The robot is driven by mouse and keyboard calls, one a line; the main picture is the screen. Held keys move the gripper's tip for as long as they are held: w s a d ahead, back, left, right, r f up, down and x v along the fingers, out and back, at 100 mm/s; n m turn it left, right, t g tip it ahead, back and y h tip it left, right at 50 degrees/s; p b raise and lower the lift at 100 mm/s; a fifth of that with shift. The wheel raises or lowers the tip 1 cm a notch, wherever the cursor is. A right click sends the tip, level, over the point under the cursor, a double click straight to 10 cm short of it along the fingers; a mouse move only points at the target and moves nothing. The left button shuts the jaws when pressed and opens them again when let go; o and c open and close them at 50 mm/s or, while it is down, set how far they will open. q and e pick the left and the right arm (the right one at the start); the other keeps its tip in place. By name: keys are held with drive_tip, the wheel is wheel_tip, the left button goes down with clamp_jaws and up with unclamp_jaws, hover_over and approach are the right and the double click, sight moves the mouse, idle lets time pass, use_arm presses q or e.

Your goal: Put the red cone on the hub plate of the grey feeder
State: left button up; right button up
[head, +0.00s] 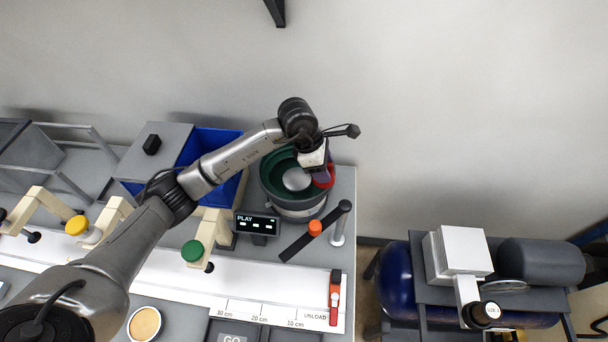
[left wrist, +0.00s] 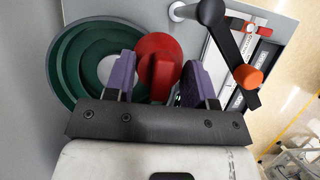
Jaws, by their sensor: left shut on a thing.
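The red cone (left wrist: 158,48) is between the purple fingers of my left gripper (left wrist: 160,68) in the left wrist view, its wide round face showing past the fingertips. In the head view the red cone (head: 326,178) shows partly under my left gripper (head: 317,168), at the right side of the feeder's bowl. The grey feeder (head: 300,207) has a dark green stepped bowl inside. Its pale round hub plate (head: 296,180) is bare at the bowl's middle, left of the cone. The hub plate also shows in the left wrist view (left wrist: 93,70), partly behind a finger. My right gripper is not in view.
A black arm with an orange knob (head: 315,228) and a silver post (head: 338,228) stand just in front of the feeder. A PLAY display (head: 257,224) is at its front left, a blue bin (head: 212,146) to its left. The table edge is close on the right.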

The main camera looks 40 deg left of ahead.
use_arm(q)
drive_tip(key=a+f, duration=0.2)
drive_tip(key=a, duration=0.1)
drive_tip(key=w+a+f, duration=0.1)
drive_tip(key=a+f, duration=0.1)
drive_tip(key=a, duration=0.2)
drive_tip(key=a+f, duration=0.2)
drive_tip(key=a, duration=0.1)
drive_tip(key=shift+w+a+f+p, duration=0.25)
drive_tip(key=shift+w+a+p, duration=0.05)
drive_tip(key=shift+w+a, duration=0.05)
drive_tip(key=shift+f, duration=2.05)
drive_tip(key=shift+f, duration=0.2)
drive_tip(key=o, duration=0.9)
drive_tip(key=shift+r, duration=0.1)
drive_tip(key=shift+o, duration=0.2)
drive_tip(key=v, duration=1.2)
drive_tip(key=shift+s+r, duration=0.1)
